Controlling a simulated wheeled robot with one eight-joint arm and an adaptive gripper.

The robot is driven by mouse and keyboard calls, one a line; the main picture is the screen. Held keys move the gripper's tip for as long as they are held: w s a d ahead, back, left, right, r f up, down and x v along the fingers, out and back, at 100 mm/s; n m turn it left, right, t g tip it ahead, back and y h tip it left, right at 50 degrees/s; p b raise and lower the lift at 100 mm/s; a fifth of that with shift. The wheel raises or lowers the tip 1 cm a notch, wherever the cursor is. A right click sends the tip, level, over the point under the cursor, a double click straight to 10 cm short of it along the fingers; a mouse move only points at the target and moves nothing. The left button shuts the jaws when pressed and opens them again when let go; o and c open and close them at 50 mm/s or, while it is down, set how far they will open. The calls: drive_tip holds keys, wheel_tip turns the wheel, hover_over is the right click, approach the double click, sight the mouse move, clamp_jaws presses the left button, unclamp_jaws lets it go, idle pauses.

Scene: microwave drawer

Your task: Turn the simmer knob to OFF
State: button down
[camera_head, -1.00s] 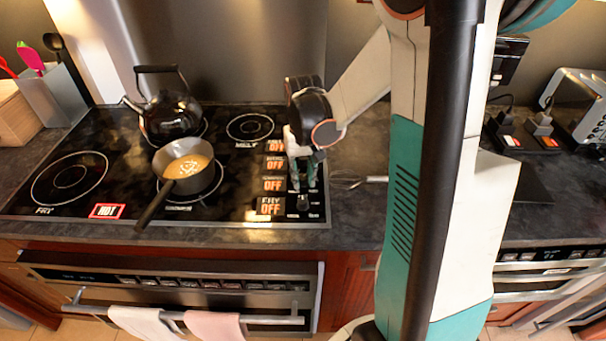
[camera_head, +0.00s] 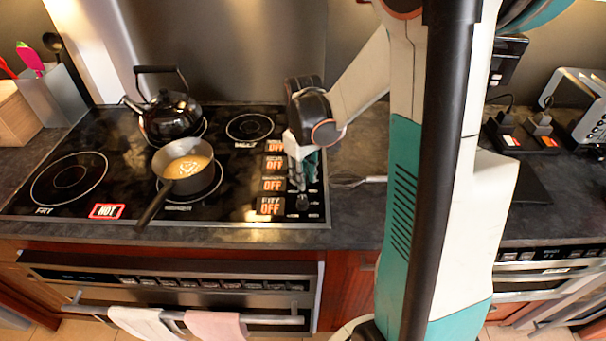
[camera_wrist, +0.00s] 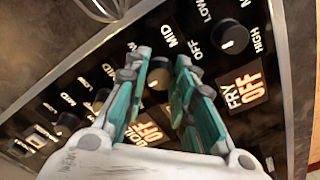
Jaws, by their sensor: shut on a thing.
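A row of black knobs runs along the right of the cooktop (camera_head: 110,190). My gripper (camera_head: 302,184) points down over this row. In the wrist view its two green fingers (camera_wrist: 162,66) are shut around one knob (camera_wrist: 160,76), the one beside the fry knob (camera_wrist: 235,39). The lit label (camera_wrist: 147,133) by the held knob reads OFF; its name is partly hidden and looks like BOIL, so I cannot confirm it is the simmer knob. The fry label (camera_wrist: 242,88) also reads OFF. A pan of yellow food (camera_head: 187,166) stands on the simmer burner.
A black kettle (camera_head: 172,114) stands on the back left burner. The pan's handle (camera_head: 154,206) sticks out toward the front edge. A red HOT sign (camera_head: 107,211) glows at the front. A whisk (camera_head: 352,181) lies right of the cooktop.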

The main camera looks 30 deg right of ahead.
idle(0.3)
drive_tip(key=c, duration=1.3)
unclamp_jaws()
drive_tip(key=shift+c, duration=0.2)
wheel_tip(320, 180, up, 12)
drive_tip(key=shift+a, duration=0.1)
